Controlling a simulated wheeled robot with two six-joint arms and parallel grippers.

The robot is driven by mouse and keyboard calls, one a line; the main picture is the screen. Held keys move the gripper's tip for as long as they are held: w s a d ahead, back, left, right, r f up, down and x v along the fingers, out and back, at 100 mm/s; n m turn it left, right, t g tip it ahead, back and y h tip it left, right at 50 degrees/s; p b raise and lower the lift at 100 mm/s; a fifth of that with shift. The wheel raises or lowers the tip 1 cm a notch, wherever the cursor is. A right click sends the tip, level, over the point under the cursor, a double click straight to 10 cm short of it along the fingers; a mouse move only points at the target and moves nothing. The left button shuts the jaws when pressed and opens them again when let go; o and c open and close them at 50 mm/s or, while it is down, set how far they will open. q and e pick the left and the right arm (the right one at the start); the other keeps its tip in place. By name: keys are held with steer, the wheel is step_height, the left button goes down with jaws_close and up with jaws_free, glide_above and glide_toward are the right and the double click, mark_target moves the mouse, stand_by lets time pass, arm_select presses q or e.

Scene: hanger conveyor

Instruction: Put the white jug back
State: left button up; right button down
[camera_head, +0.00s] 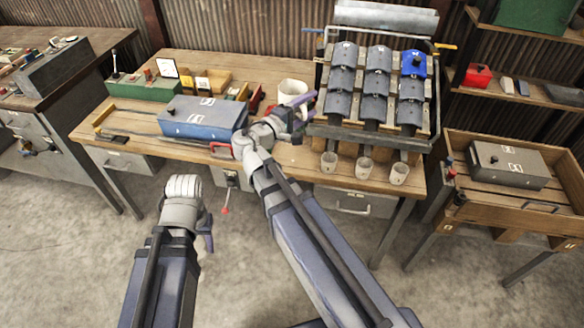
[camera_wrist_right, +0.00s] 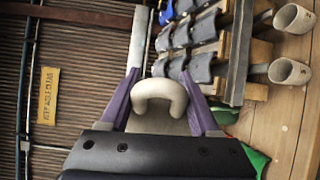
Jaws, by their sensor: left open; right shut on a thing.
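The white jug (camera_head: 293,88) is at the back of the workbench, just left of the rack of dark curved pieces. My right gripper (camera_head: 302,104) reaches it from the front and partly covers it. In the right wrist view the jug's pale, curved handle (camera_wrist_right: 161,91) is between the two purple fingers (camera_wrist_right: 162,104), which are shut on it. I cannot tell whether the jug's base touches the bench. My left gripper (camera_head: 206,226) is low in front of the bench, open and empty; its fingers are mostly hidden by its wrist.
A blue-grey case (camera_head: 203,117) lies on the bench left of my right arm. The rack (camera_head: 322,128) stands close on the right, with several small pale cups (camera_head: 399,173) at its front. A wooden tray table (camera_head: 560,197) with a grey case (camera_head: 510,165) stands further right.

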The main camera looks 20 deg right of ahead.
arm_select(q)
step_height(320, 180, down, 28)
steer(key=b, duration=2.6)
steer(key=shift+f, duration=0.25)
arm_select(e)
steer(key=a+f+t, duration=0.1)
steer(key=a+f, duration=0.2)
steer(key=f, duration=0.6)
steer(key=w+a+f+n+t+y, duration=0.1)
steer(key=a+f, duration=0.2)
steer(key=f, duration=0.7)
steer(key=w+a+f+n, duration=0.1)
steer(key=a+f, duration=0.2)
steer(key=f, duration=0.6)
steer(key=shift+w+f+t+y, duration=0.15)
steer(key=shift+f+t+y, duration=0.15)
steer(key=shift+t, duration=0.1)
steer(key=shift+r, duration=0.1)
